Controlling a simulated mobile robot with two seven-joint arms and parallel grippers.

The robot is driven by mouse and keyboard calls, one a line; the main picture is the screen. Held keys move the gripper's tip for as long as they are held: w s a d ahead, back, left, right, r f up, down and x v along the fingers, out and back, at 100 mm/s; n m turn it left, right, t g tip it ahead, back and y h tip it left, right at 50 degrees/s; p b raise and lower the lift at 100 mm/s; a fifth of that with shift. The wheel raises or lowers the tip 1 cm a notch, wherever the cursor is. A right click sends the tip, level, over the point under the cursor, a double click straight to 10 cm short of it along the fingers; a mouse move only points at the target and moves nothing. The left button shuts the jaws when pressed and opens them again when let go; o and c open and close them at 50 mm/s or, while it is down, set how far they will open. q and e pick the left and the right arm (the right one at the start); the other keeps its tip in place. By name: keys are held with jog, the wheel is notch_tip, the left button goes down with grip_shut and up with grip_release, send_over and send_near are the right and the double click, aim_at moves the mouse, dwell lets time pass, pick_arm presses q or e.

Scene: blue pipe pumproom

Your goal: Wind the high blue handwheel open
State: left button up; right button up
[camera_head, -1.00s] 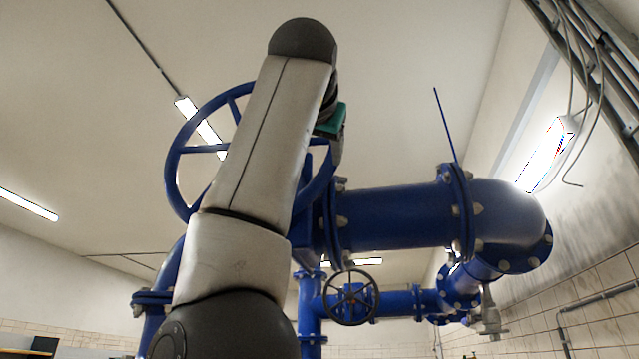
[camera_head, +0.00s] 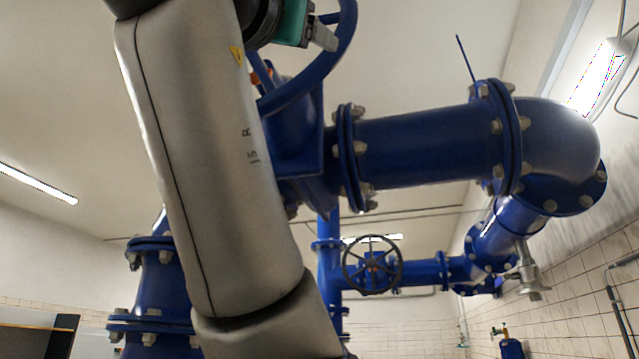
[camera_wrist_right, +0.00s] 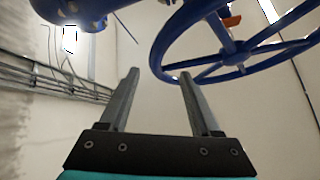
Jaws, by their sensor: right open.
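The high blue handwheel (camera_head: 318,78) is at the top of the head view, cut off by the picture edge and partly hidden by my right arm. In the right wrist view its spoked rim (camera_wrist_right: 236,73) fills the upper right. My right gripper (camera_head: 322,38) shows beside the rim in the head view. In the wrist view the right gripper (camera_wrist_right: 154,76) has its fingers wide apart, with nothing held. The rim's left end lies near the right-hand fingertip there; I cannot tell whether they touch. My left gripper is out of view.
A thick blue flanged pipe (camera_head: 425,145) runs right from the valve to an elbow (camera_head: 560,140). A smaller dark handwheel (camera_head: 372,265) is lower and farther back. A tiled wall (camera_head: 590,290) stands at the right. Conduits (camera_wrist_right: 60,80) line the wall in the wrist view.

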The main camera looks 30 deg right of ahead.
aim_at(331, 54)
jog(key=p+x, duration=0.6)
jog(key=x, duration=0.6)
jog(key=shift+d+r, duration=0.1)
jog(key=shift+d, duration=0.05)
jog(key=shift+w+d+r, duration=0.25)
jog(key=shift+d+r, duration=0.1)
jog(key=shift+d, duration=0.05)
grip_shut()
dwell(0.7)
